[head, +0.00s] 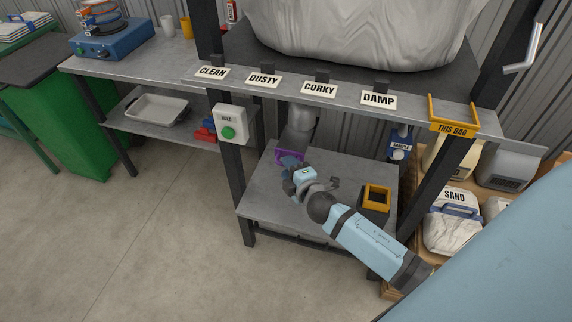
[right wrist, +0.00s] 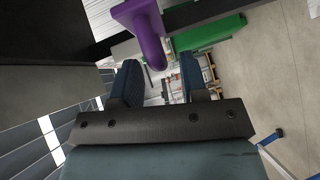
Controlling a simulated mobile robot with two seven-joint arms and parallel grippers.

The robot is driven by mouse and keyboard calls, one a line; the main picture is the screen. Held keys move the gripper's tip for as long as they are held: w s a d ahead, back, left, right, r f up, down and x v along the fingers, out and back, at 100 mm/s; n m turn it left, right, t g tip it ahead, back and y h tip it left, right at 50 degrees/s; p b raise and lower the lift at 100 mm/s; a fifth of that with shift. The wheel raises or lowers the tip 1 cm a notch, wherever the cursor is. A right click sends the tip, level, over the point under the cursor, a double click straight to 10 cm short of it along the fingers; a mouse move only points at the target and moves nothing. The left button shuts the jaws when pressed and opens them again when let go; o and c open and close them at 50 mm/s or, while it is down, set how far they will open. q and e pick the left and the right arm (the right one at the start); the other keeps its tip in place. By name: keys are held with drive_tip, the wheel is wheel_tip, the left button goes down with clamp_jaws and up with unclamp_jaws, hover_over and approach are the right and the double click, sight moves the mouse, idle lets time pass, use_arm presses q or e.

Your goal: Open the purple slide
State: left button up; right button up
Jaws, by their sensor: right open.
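The purple slide (head: 288,155) shows in the head view under the frame's upper shelf, below the grey spout, partly hidden by my right gripper. In the right wrist view its purple handle (right wrist: 148,32) hangs from the top edge, just beyond my fingertips. My right gripper (head: 290,167) is open at the slide; its two dark fingers (right wrist: 160,80) stand apart with nothing clearly between them. I cannot tell whether a finger touches the handle. My left gripper is not in view.
A yellow-rimmed square container (head: 377,196) stands on the lower shelf (head: 265,205) right of my gripper. A dark post carries a green-button box (head: 229,127). Labels line the upper shelf edge, with a large pale bag (head: 360,35) above. A sand bag (head: 453,225) sits at right.

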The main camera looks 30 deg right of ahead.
drive_tip(key=s+r, duration=0.1)
drive_tip(key=s, duration=1)
drive_tip(key=shift+s+a+r+b, duration=0.3)
drive_tip(key=shift+s+a+b, duration=0.05)
drive_tip(key=shift+a+b, duration=0.1)
